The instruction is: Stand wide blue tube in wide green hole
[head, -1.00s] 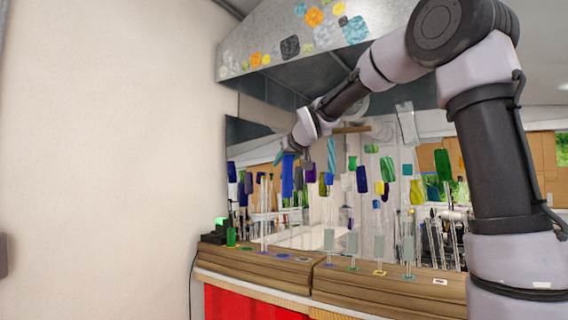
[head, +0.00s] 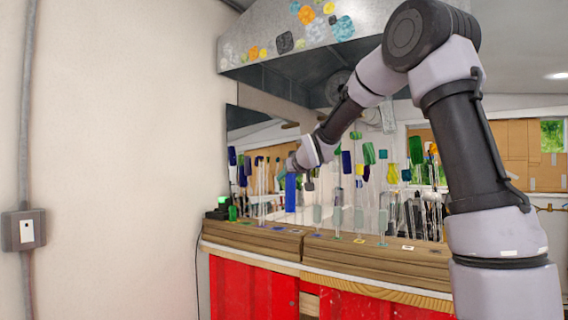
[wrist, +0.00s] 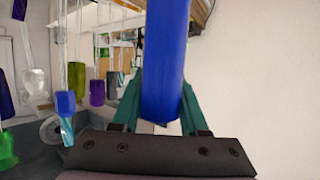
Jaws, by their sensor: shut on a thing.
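The wide blue tube (head: 291,193) hangs upright from my gripper (head: 291,174) in the head view, above and behind the left part of the wooden ledge. In the wrist view the tube (wrist: 165,65) lies between the two teal fingers of my gripper (wrist: 160,105), which are shut on it. The tube's far end runs out of the wrist picture. The ledge (head: 335,255) carries small coloured hole rings. They are too small to tell for sure which is the wide green hole.
A short green piece (head: 233,213) stands at the ledge's left end. Several clear rods with coloured tops stand along the ledge, some close to the held tube. A mirror-like panel (head: 245,130) behind repeats some of them.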

